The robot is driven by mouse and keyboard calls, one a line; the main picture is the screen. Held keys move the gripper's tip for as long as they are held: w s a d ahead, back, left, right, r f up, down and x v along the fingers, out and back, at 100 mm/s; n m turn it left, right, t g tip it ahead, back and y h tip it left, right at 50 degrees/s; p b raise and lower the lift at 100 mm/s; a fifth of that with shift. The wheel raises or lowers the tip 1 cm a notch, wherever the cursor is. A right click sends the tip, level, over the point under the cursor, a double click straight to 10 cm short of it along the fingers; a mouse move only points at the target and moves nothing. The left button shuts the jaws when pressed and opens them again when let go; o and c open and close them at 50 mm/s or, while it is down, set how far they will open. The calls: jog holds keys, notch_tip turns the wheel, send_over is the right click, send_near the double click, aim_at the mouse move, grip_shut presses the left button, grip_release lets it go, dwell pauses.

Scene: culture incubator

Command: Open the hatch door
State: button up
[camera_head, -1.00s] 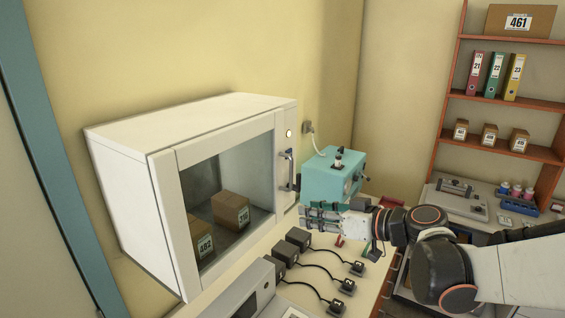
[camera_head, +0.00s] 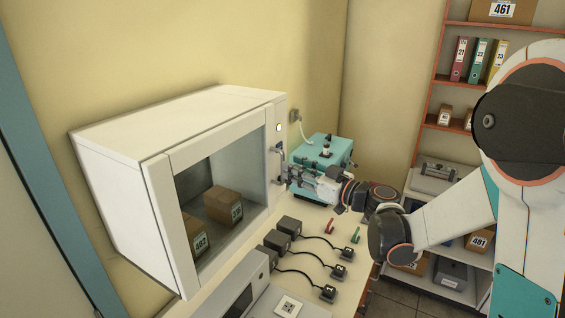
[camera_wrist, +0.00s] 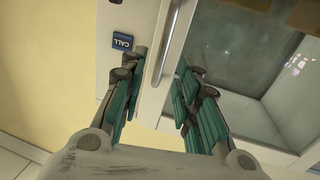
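The hatch door is the white-framed glass front (camera_head: 170,225) of a white wall cabinet (camera_head: 130,125), and it is shut. Its upright metal handle (camera_head: 278,153) is at the door's right edge, partly hidden by my gripper (camera_head: 287,171). In the wrist view, my gripper (camera_wrist: 158,95) is open, with its teal-padded fingers on both sides of the line of the handle (camera_wrist: 177,42). The handle bar runs down between the fingers. I cannot tell whether either finger touches it. The door's glass (camera_wrist: 235,50) is behind the right finger.
Boxes (camera_head: 223,205) stand behind the glass. A teal device (camera_head: 325,150) stands just right of my gripper. Below, the counter holds several black adapters with cables (camera_head: 290,226) and a grey device (camera_head: 245,300). A blue CALL label (camera_wrist: 122,41) is beside the handle. Shelves (camera_head: 450,95) stand at right.

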aim_at(282, 181)
jog(key=shift+x, duration=2.65)
grip_shut()
